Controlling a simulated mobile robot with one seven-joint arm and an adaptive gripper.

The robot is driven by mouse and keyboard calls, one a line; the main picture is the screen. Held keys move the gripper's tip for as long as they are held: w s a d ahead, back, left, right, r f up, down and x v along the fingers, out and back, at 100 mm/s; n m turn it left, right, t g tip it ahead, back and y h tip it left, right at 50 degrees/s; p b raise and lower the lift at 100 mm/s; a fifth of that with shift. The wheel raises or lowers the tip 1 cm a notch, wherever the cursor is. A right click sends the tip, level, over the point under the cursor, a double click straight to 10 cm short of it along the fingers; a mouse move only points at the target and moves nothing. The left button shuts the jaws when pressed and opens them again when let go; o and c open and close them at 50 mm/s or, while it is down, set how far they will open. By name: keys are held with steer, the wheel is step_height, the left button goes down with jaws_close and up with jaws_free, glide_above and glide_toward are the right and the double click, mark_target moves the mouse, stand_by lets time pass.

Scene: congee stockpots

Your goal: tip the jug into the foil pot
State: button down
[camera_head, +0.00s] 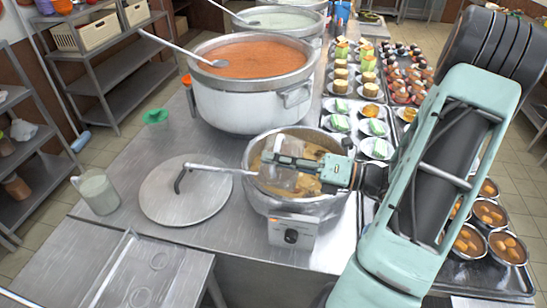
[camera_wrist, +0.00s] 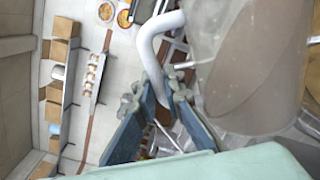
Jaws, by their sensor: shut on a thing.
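My gripper (camera_head: 298,163) is over the shiny metal pot (camera_head: 288,207) with a dial box on its front, which I take for the foil pot. The pot holds brownish-yellow food. In the wrist view my gripper (camera_wrist: 163,88) is shut on the pale curved handle (camera_wrist: 152,50) of a clear jug (camera_wrist: 245,70). The jug's body fills the right of that view. In the head view the jug (camera_head: 279,180) shows faintly over the pot's mouth, partly behind the gripper. Its tilt and contents are hard to make out.
A big pot of orange congee (camera_head: 250,95) with a ladle stands behind. A round lid (camera_head: 186,190) lies at left, and a second jug (camera_head: 97,190) stands beyond it. Plated food (camera_head: 372,127) and bowls (camera_head: 490,213) crowd the right. The counter's front left is mostly clear.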

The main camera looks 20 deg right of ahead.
mark_target(295, 142)
steer(key=shift+w+d+r+m+p, duration=0.4)
steer(key=shift+m+p, duration=0.3)
steer(key=shift+p, duration=0.6)
steer(key=shift+w+d+m+p, duration=0.3)
steer(key=shift+w+m+p, duration=0.15)
steer(key=shift+m, duration=0.15)
steer(key=shift+w+d+f+m, duration=0.2)
steer(key=shift+w+d+m, duration=0.45)
steer(key=shift+w+m, duration=0.15)
steer(key=shift+w+d+f+m, duration=0.25)
steer(key=shift+w+d+m, duration=0.45)
steer(key=shift+m, duration=0.25)
steer(key=shift+w+d+f+m, duration=0.2)
steer(key=shift+w+d+m, duration=0.35)
steer(key=shift+w+m, duration=0.3)
steer(key=shift+w+d+r+m, duration=0.25)
steer(key=shift+w+d+m, duration=0.15)
steer(key=shift+w+m, duration=0.1)
steer(key=shift+w+d+r+m, duration=0.2)
steer(key=shift+w+d+m, duration=0.2)
steer(key=shift+m, duration=0.1)
steer(key=shift+w, duration=0.1)
